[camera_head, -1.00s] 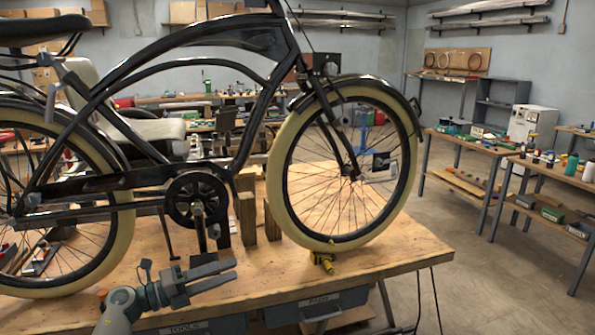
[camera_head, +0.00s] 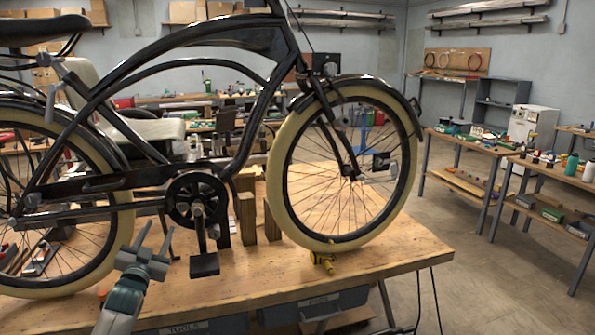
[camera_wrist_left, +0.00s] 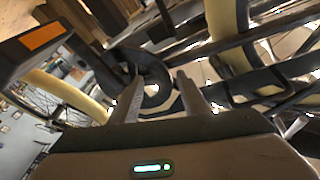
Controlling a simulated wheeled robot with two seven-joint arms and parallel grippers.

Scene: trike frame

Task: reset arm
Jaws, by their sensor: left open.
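A black cruiser-style bike frame (camera_head: 260,38) with cream tyres stands on a wooden workbench (camera_head: 395,248). Its round chainring (camera_head: 181,199) is at the lower middle, with a black pedal (camera_head: 204,265) hanging below it. My left gripper (camera_head: 158,233) is open and empty, left of the pedal and in front of the bike, fingers pointing up and away. In the left wrist view the two fingers (camera_wrist_left: 160,88) stand apart with nothing held. The pedal (camera_wrist_left: 38,42) shows there with an orange reflector at upper left, close by. My right gripper is not in view.
A yellow clamp-like part (camera_head: 324,262) sits under the front wheel (camera_head: 280,180). Wooden blocks (camera_head: 246,217) stand upright behind the crank. The bench's right part is mostly clear. Side tables (camera_head: 470,145) with small items stand at the right, across open floor.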

